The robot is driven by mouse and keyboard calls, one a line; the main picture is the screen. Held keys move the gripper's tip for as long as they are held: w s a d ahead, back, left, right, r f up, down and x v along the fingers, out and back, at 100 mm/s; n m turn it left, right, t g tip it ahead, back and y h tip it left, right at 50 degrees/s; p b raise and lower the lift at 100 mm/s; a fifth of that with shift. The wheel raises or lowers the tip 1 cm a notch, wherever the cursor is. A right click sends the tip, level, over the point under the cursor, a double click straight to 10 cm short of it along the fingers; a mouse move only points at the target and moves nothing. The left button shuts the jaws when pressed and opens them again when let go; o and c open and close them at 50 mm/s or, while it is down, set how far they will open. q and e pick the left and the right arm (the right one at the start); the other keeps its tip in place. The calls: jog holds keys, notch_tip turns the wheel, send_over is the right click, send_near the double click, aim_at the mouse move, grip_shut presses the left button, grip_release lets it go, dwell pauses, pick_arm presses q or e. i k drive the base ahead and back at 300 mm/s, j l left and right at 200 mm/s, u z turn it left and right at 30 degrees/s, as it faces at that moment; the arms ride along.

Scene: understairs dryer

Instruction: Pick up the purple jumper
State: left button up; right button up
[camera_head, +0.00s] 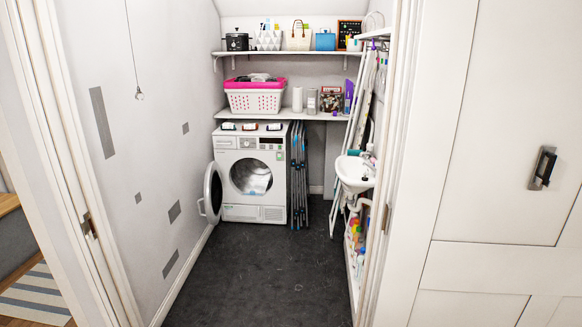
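I cannot make out a purple jumper in the head view. A white dryer (238,205) stands at the back, its round door (213,193) swung open to the left. A pale cloth, whitish and light blue (258,183), shows inside the drum; the rest of the drum is dark. A white laundry basket (255,102) with a pink rim sits on the shelf above the dryer and holds dark and grey cloth (260,77). Neither of my grippers is in view.
The dark floor (265,270) is clear up to the dryer. A narrow white doorway frames the room. A small sink (354,173) juts out on the right, with bottles (355,228) below. Folded blue-grey frames (299,175) stand beside the dryer. A white door (500,130) is at right.

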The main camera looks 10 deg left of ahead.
aim_at(273, 127)
jog(key=i+j+u, duration=0.3)
jog(key=i+u, duration=0.15)
jog(key=i, duration=0.2)
jog(key=i+j+u, duration=0.1)
jog(key=i+u, duration=0.35)
jog(key=i, duration=0.25)
jog(key=i+l+z, duration=0.1)
jog(key=i+z, duration=0.15)
jog(key=i, duration=0.4)
jog(key=i+z, duration=0.3)
jog(key=i, duration=0.3)
jog(key=i+j+z, duration=0.25)
jog(key=i, duration=0.4)
jog(key=i+l+u, duration=0.15)
jog(key=i, duration=0.35)
jog(key=i+l+u, duration=0.15)
jog(key=i+l, duration=0.2)
jog(key=i+l+u, duration=0.15)
jog(key=i+l, duration=0.2)
jog(key=i, duration=0.2)
